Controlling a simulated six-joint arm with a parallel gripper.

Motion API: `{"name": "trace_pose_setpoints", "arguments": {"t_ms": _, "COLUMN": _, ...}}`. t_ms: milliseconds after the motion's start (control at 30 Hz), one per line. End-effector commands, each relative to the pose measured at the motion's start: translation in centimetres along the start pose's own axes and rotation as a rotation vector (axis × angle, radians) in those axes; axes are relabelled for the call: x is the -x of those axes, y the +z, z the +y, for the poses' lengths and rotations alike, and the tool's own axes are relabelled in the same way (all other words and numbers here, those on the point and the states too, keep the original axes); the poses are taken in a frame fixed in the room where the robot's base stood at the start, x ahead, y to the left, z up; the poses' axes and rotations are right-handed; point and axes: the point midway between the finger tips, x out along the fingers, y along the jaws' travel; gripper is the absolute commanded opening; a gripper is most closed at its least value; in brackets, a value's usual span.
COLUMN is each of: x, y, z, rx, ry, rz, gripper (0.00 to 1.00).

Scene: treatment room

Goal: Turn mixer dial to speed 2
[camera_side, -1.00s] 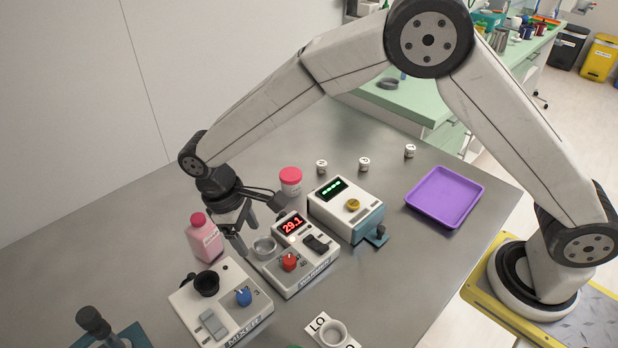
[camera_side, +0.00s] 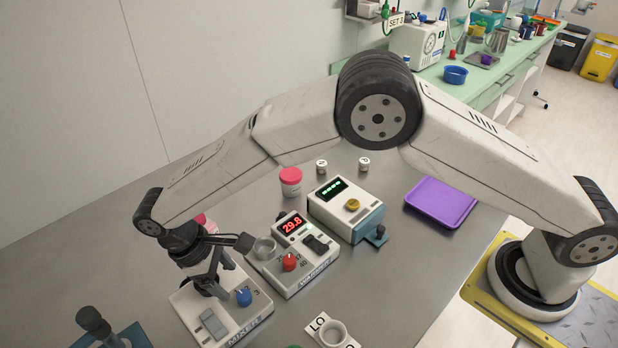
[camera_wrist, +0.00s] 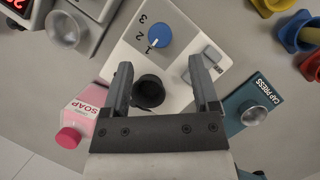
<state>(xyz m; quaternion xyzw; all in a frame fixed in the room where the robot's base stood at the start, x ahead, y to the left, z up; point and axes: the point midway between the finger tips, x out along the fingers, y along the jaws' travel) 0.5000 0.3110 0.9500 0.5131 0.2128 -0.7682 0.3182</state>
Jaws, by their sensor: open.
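The mixer (camera_side: 236,310) is a white box at the front left of the table, with a black cup, a grey rocker switch (camera_side: 213,324) and a blue dial (camera_side: 244,297). In the wrist view the blue dial (camera_wrist: 159,36) has the numbers 1, 2 and 3 beside it, and its white mark points toward the 1. My gripper (camera_wrist: 162,103) is open and empty above the mixer. Its fingers stand either side of the black cup (camera_wrist: 148,91) in the wrist view, with the dial beyond the fingertips.
The warmer (camera_side: 294,258), reading 29.8, stands right of the mixer with a red knob. A pink soap bottle (camera_wrist: 88,117) is close to the mixer. A cap press (camera_wrist: 252,106) is on its other side. A purple tray (camera_side: 440,202) lies farther right.

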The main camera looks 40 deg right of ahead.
Motion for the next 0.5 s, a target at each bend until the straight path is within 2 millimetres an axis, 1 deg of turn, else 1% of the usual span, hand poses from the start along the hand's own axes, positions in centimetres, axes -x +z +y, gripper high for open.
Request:
{"name": "trace_pose_setpoints", "arguments": {"t_ms": 33, "x": -0.7, "y": 0.1, "z": 0.0, "rx": -0.001, "ry": 0.000, "rz": -0.003, "gripper": 0.77}}
{"name": "trace_pose_setpoints", "arguments": {"t_ms": 300, "x": -4.0, "y": 0.1, "z": 0.0, "rx": -0.001, "ry": -0.001, "rz": -0.002, "gripper": 0.77}}
{"name": "trace_pose_setpoints", "arguments": {"t_ms": 500, "x": -5.6, "y": 0.1, "z": 0.0, "rx": -0.001, "ry": -0.001, "rz": -0.001, "gripper": 0.77}}
